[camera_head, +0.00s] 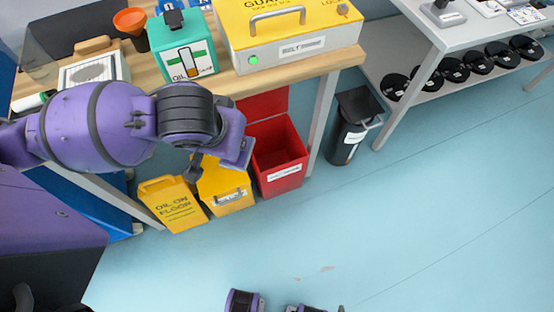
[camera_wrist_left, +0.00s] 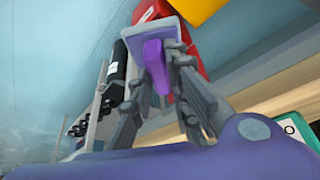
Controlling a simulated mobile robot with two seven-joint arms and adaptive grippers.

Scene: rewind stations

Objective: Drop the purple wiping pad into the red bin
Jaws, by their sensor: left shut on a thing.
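The purple wiping pad (camera_wrist_left: 153,55) is held by its purple handle between the fingers of my left gripper (camera_wrist_left: 165,75), with its flat, pale plate facing away. In the head view my left gripper (camera_head: 197,167) is mostly hidden below the wrist, and I cannot clearly make out the pad there. The red bin (camera_head: 279,182) stands open on the floor in front of the bench, its lid raised at the back. My left gripper is to the left of its opening. Red parts of the bin (camera_wrist_left: 192,52) show behind the pad in the left wrist view.
The wooden bench (camera_head: 285,71) carries a green oil box (camera_head: 183,47) and a yellow guard case (camera_head: 290,30). The floor at right is clear.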

